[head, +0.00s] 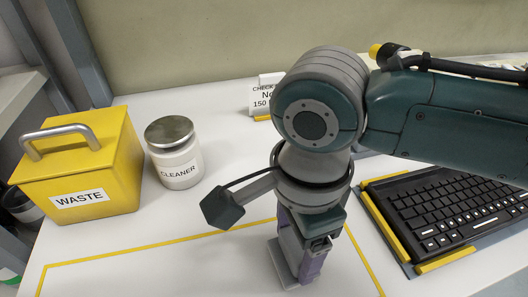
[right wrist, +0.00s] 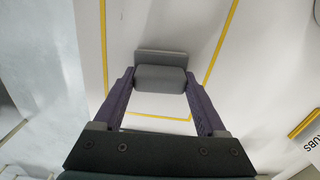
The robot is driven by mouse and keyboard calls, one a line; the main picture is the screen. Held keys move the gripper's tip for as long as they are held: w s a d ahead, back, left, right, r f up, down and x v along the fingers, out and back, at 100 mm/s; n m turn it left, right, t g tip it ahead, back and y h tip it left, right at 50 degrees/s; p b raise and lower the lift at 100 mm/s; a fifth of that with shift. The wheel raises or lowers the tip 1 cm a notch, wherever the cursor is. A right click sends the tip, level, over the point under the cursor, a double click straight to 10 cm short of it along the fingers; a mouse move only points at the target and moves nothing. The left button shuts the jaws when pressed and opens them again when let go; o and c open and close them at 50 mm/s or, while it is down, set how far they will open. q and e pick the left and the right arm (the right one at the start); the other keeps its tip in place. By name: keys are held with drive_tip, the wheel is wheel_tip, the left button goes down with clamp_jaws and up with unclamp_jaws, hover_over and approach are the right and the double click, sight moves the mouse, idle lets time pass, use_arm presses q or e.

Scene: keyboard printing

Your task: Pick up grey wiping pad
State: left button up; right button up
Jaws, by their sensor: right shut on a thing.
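The grey wiping pad (right wrist: 160,79) is a small grey block with a flatter plate along its far side. In the right wrist view it sits between the two purple fingers of my right gripper (right wrist: 160,76), which is shut on it. In the head view my right gripper (head: 300,262) points down at the white table inside the yellow outline. There the pad (head: 281,268) shows only in part, as a light grey strip beside the fingers. I cannot tell whether it touches the table. My left gripper is not in view.
A yellow waste bin (head: 83,172) with a grey handle and a white cleaner jar (head: 176,160) stand at the left. A black keyboard (head: 452,213) lies at the right in a yellow-edged frame. A check sign (head: 262,97) stands behind. The outlined area left of the gripper is clear.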

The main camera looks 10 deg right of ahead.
sight(294, 244)
drive_tip(key=shift+c, duration=0.9)
drive_tip(key=shift+r, duration=0.15)
wheel_tip(294, 244, up, 20)
drive_tip(key=p, duration=0.6)
drive_tip(key=o, duration=1)
drive_tip(key=shift+c, duration=0.2)
drive_tip(key=c, duration=1)
drive_tip(key=shift+o, duration=0.2)
drive_tip(key=shift+p, duration=0.3)
